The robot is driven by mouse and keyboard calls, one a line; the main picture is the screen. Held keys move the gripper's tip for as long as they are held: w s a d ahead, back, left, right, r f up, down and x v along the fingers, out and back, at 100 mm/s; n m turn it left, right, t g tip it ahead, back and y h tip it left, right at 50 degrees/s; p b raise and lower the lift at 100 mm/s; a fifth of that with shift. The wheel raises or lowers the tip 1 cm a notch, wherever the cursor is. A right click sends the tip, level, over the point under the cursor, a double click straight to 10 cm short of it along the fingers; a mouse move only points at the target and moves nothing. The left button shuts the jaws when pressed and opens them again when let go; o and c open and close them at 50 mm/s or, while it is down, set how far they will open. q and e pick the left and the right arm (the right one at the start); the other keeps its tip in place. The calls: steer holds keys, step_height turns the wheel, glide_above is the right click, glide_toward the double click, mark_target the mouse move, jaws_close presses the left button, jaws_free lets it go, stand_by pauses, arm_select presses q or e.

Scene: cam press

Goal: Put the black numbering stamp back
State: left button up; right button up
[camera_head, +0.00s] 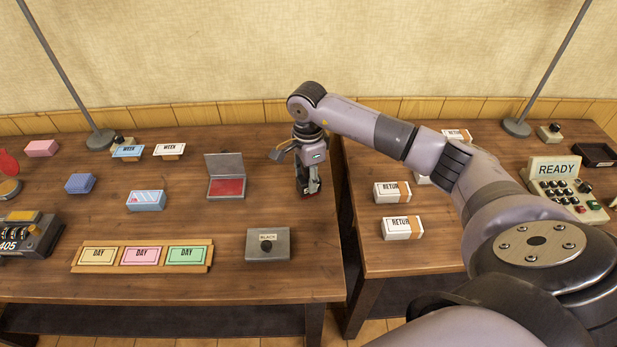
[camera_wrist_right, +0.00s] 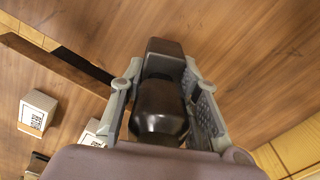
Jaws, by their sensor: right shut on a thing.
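My right gripper (camera_head: 309,188) is shut on a dark stamp (camera_wrist_right: 160,112), which I take for the black numbering stamp. In the right wrist view the stamp has a glossy rounded black handle and a dark block between the two fingers. In the head view the gripper points down near the right edge of the left table, right of the open red ink pad (camera_head: 228,187). The fingers mostly hide the stamp there, and I cannot tell whether it touches the table. My left gripper is not in view.
A closed grey box marked BLACK (camera_head: 267,244) sits in front. A tray of DAY cards (camera_head: 142,268) and a black number device (camera_head: 28,238) are to the left. A gap separates the right table, which holds RETURN boxes (camera_head: 402,228) and a READY panel (camera_head: 562,185).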

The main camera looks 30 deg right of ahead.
steer(key=shift+f, duration=0.55)
steer(key=shift+f, duration=0.2)
steer(key=o, duration=1.2)
steer(key=shift+c, duration=0.2)
steer(key=shift+r, duration=0.1)
